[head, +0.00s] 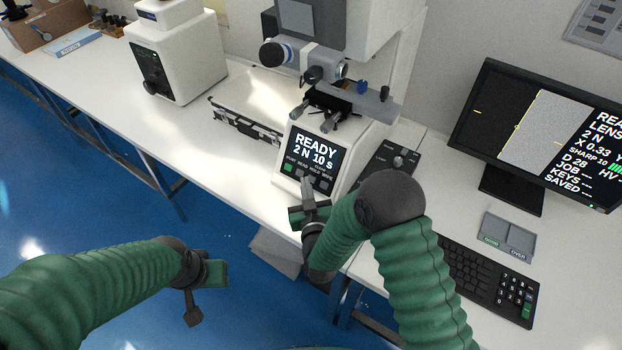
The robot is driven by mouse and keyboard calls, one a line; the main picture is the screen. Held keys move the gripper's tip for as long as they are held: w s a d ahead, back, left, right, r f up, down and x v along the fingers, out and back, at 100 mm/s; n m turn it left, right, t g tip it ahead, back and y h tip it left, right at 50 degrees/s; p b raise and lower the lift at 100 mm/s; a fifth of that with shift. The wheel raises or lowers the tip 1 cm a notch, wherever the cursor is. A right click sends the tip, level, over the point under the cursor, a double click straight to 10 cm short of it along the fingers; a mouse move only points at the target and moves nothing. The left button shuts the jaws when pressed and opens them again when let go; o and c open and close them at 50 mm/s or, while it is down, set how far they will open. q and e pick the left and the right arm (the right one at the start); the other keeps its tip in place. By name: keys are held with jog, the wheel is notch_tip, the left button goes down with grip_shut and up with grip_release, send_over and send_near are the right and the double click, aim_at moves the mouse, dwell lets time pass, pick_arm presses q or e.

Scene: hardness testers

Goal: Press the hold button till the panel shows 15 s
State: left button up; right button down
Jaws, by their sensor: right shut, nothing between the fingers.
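The hardness tester (375,70) stands on the white bench. Its front panel (315,152) reads "READY 2 N 10 s". Below the text is a row of small buttons (302,172) with labels that include HOLD; part of this row is close to or behind my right gripper. My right gripper (307,185) is shut and empty, its tip just in front of the button row. I cannot tell whether it touches a button. My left gripper (194,313) hangs low at the left, over the blue floor and away from the bench; its fingers are too unclear to judge.
A monitor (495,190) stands at the right, with a keyboard (485,280) and a small grey two-button pad (507,237) before it. A control box (392,158) sits right of the panel. A black-edged case (245,125) and a white instrument (175,55) stand to the left.

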jog(key=shift+w+d+f, duration=0.1)
jog(key=shift+w+d, duration=0.1)
jog(key=shift+d, duration=0.05)
jog(key=shift+w+d+f+b, duration=0.15)
jog(key=shift+w+f+b, duration=0.1)
jog(key=shift+b, duration=0.2)
dwell(0.4)
jog(key=shift+r, duration=0.15)
jog(key=shift+s+a+r+p, duration=0.3)
jog(key=shift+s+a, duration=0.05)
jog(key=shift+s, duration=0.2)
jog(key=s+a+r+p, duration=0.2)
jog(key=s, duration=0.1)
jog(key=shift+s+a+r, duration=0.25)
jog(key=shift+a+r, duration=0.05)
dwell(0.4)
jog(key=shift+w+d, duration=0.1)
dwell(0.4)
